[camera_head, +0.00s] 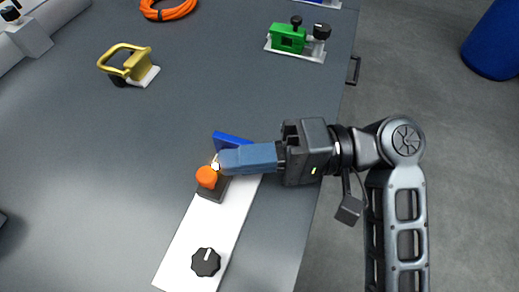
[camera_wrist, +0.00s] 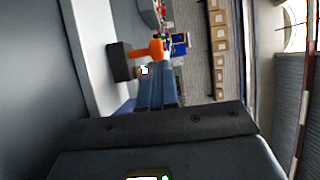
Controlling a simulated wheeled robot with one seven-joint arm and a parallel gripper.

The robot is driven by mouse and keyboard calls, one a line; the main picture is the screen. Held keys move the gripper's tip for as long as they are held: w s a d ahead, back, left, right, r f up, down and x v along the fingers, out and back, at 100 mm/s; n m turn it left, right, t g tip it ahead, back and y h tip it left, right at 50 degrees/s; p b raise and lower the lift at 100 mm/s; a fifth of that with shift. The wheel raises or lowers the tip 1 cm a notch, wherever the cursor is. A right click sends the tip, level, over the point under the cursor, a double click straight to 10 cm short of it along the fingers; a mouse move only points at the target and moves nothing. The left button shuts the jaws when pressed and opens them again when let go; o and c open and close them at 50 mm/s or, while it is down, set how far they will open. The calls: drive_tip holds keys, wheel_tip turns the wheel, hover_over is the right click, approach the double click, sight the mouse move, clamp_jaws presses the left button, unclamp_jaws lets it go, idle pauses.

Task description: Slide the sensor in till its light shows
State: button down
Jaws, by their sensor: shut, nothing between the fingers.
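An orange rounded part (camera_head: 206,177), apparently the sensor, sits at a dark block (camera_head: 211,192) on a white plate (camera_head: 187,248). In the wrist view the orange part (camera_wrist: 148,50) shows beyond my fingertips, beside the dark block (camera_wrist: 120,62). A small bright whitish spot (camera_head: 215,166) shows between the orange part and my fingertips; I cannot tell whether it is a lit light. My gripper (camera_head: 222,162) is shut and empty, its blue fingers together, their tips close to the orange part. Contact is unclear. A blue upright piece (camera_head: 230,139) stands behind the fingers.
A black knob (camera_head: 206,262) is on the near end of the white plate. A yellow-handled part (camera_head: 130,66), a green clamp-like device (camera_head: 289,38) and an orange cable coil (camera_head: 168,8) lie farther back. The grey surface left of the plate is clear.

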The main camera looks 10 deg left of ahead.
idle(0.3)
drive_tip(key=shift+s+a+r+p, duration=0.15)
drive_tip(key=shift+s+a+p, duration=0.05)
drive_tip(key=shift+s+p, duration=0.4)
drive_tip(key=shift+s+a, duration=0.1)
drive_tip(key=shift+s, duration=0.1)
